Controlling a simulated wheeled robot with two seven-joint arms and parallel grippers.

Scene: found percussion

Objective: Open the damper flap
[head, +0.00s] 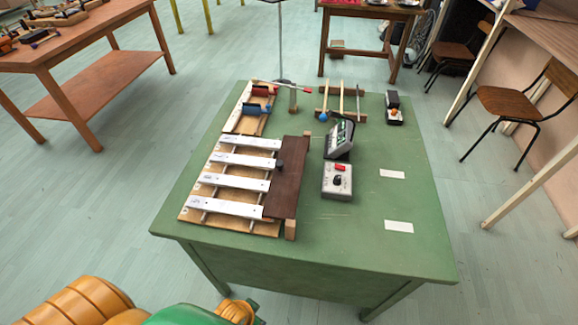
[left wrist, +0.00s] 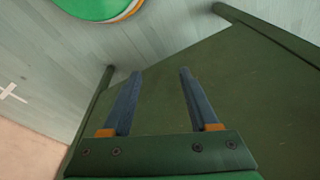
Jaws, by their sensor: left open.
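A dark brown wooden board, which looks like the damper flap (head: 290,188), lies across the right ends of several pale metal bars (head: 236,178). A small dark knob (head: 279,164) is on its left edge. The bars are mounted on a wooden base (head: 190,213) on the green desk (head: 330,235). My left gripper (left wrist: 160,72) shows only in the left wrist view. Its two blue fingers are apart with nothing between them, with a dark green surface behind them. The flap is not in that view. My right gripper is in neither view.
Right of the flap stand a grey box (head: 337,181) with a red button and a tilted display device (head: 340,140). Mallets (head: 342,103) and red and blue pieces lie at the back. Floor surrounds the desk.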

